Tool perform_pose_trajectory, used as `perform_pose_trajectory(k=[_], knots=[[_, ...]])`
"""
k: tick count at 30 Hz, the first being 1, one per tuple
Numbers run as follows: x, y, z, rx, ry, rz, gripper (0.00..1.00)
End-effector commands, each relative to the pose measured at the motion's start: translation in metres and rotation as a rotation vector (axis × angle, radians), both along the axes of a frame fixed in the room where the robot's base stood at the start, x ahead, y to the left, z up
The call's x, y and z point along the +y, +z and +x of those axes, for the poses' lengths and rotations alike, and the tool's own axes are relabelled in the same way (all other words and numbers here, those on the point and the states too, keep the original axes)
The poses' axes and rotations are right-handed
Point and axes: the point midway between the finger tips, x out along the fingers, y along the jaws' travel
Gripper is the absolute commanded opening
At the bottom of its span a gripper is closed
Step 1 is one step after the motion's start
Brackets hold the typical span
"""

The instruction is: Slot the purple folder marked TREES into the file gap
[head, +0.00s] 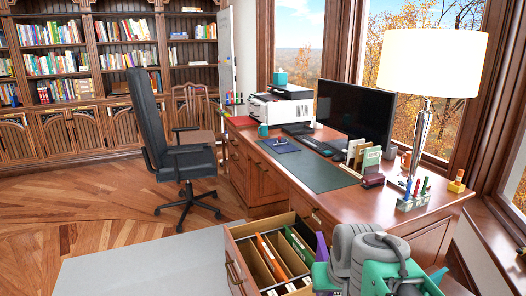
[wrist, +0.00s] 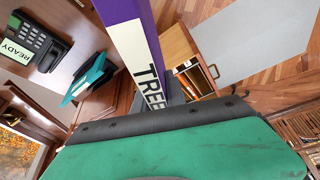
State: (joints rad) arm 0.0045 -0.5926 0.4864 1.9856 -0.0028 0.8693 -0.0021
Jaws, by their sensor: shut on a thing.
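The purple folder (wrist: 125,12) is held in my gripper. Its white label, reading "TREE" with the rest hidden, shows in the wrist view. In the head view only a small purple part (head: 321,247) shows, by the right side of the open drawer (head: 238,256). My gripper (head: 322,272) is shut on the folder, and its grey and green body hides much of it. The drawer holds orange folders (head: 271,256) and a green folder (head: 300,246), with spaces between them. The wrist view also shows the drawer (wrist: 178,42), apart from the folder. I cannot tell which space is the file gap.
The desk (head: 330,196) stands beyond the drawer, with a lamp (head: 432,62), monitor (head: 355,106) and pen holder (head: 411,202). The wrist view shows a phone (wrist: 32,42) and a teal object (wrist: 88,80) near the folder. A grey mat (head: 140,265) lies left of the drawer.

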Motion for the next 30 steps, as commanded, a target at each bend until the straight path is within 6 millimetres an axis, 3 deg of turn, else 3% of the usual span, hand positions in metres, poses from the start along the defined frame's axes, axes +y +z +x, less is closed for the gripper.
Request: perform_pose_trajectory(k=[1, 3, 7, 12, 24, 26, 30], knots=[[0.0, 0.035, -0.002, 0.002, 0.0, 0.0, 0.0], [0.0, 0.051, -0.004, 0.001, 0.0, 0.0, 0.0], [0.0, 0.074, -0.009, 0.002, 0.0, 0.0, 0.0], [0.0, 0.085, -0.012, 0.001, 0.0, 0.0, 0.0], [0.0, 0.078, -0.012, 0.0, 0.0, 0.0, 0.0], [0.0, 0.067, -0.014, 0.004, 0.0, 0.0, 0.0], [0.0, 0.009, -0.026, 0.01, 0.0, 0.0, 0.0]])
